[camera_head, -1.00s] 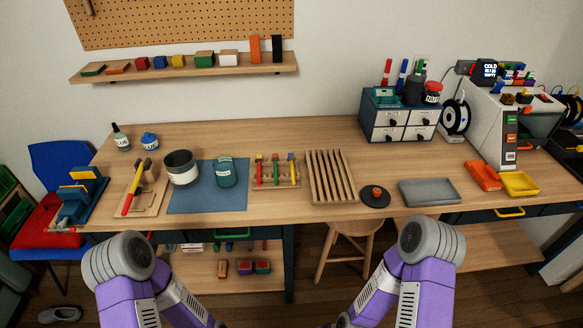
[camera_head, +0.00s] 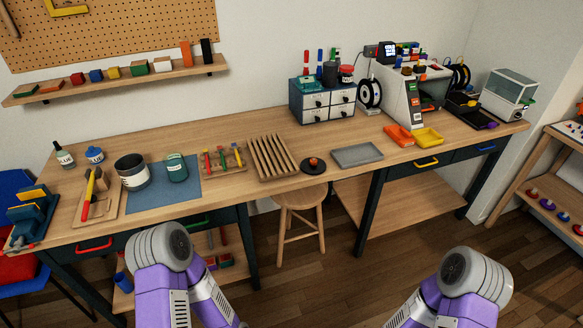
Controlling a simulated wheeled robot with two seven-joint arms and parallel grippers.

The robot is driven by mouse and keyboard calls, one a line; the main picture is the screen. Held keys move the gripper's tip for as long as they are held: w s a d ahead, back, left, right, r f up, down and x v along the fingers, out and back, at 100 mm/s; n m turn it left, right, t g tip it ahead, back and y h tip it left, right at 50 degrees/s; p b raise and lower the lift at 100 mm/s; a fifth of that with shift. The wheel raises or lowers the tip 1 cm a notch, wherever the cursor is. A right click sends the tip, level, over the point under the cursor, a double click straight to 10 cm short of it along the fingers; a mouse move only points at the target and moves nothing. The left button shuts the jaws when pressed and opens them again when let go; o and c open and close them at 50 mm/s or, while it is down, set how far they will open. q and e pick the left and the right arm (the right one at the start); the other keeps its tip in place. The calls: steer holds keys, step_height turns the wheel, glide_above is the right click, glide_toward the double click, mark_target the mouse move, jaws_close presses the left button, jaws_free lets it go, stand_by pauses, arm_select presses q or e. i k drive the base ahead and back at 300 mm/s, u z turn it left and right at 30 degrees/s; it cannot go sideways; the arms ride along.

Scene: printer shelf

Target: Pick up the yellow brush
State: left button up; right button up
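A small wooden rack (camera_head: 226,168) on the workbench holds several slim upright tools with red, green and yellow parts. The rightmost one, with yellow on it (camera_head: 238,156), may be the yellow brush, but it is too small to tell. A larger red and yellow tool (camera_head: 88,194) lies on a wooden board at the left of the bench. My two purple arms show at the bottom of the view, below and in front of the bench. Neither gripper is in view, so what they hold cannot be seen.
The workbench (camera_head: 250,118) also carries a dark pot (camera_head: 132,172), a teal jar (camera_head: 176,168), a slatted wooden rack (camera_head: 273,157) and a grey tray (camera_head: 358,155). A stool (camera_head: 301,197) stands under the bench's front edge. Open floor lies at the lower right.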

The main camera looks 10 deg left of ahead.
mark_target(234, 145)
steer(key=z, duration=0.5)
steer(key=k, duration=0.7)
steer(key=z, duration=0.1)
steer(key=i, duration=1.65)
steer(key=u, duration=1.05)
